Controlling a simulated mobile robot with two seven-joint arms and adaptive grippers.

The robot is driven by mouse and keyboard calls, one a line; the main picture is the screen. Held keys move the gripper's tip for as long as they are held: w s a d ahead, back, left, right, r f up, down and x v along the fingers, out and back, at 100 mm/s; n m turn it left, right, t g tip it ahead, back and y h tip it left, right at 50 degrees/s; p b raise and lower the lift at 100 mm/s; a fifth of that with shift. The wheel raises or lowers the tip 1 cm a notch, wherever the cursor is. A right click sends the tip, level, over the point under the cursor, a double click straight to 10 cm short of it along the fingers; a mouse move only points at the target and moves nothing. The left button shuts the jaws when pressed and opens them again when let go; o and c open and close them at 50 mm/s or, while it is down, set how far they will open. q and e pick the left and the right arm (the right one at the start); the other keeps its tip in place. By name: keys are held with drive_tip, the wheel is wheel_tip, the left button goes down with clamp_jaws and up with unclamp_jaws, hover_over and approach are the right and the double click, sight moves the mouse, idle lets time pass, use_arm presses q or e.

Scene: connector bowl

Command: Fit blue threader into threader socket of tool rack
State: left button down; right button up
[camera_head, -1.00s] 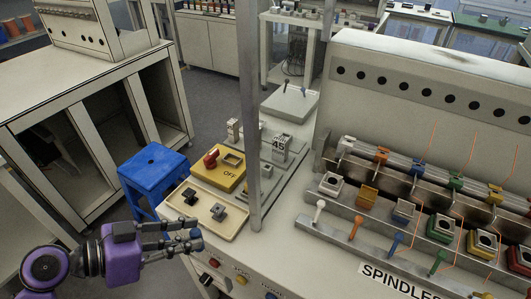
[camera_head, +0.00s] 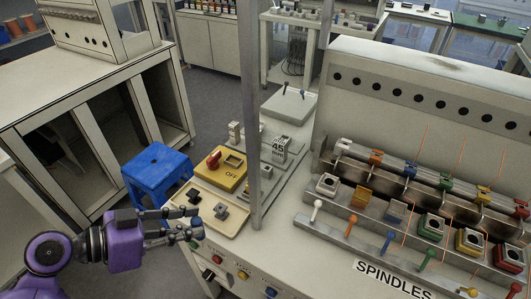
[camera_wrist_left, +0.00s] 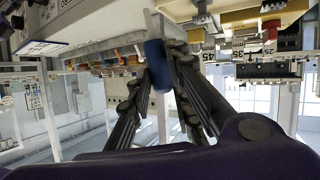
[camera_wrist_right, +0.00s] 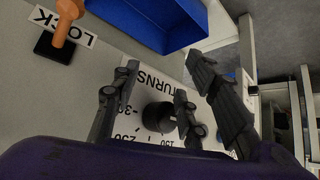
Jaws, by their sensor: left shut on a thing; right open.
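My left gripper (camera_head: 192,222) is at the front left corner of the bench, beside the cream tray. It is shut on a dark blue cylindrical piece (camera_wrist_left: 157,65), which looks like the blue threader. In the head view a bit of the piece (camera_head: 197,233) shows by the fingertips; the rest is hidden. A grey plate (camera_head: 256,205) with grey fittings lies beyond the tray; I cannot tell whether it is the tool rack, nor which opening is the threader socket. My right gripper (camera_wrist_right: 172,95) is open, beside a black knob (camera_wrist_right: 158,117) on a dial panel; it is outside the head view.
A grey post (camera_head: 252,120) rises from the bench. A spindle row with coloured levers is at right. A blue stool (camera_head: 155,165) stands left of the bench.

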use_arm(q)
wheel_tip(320, 180, up, 4)
drive_tip(key=shift+f+p, duration=0.1)
drive_tip(key=shift+p, duration=1.05)
drive_tip(key=shift+f, duration=0.1)
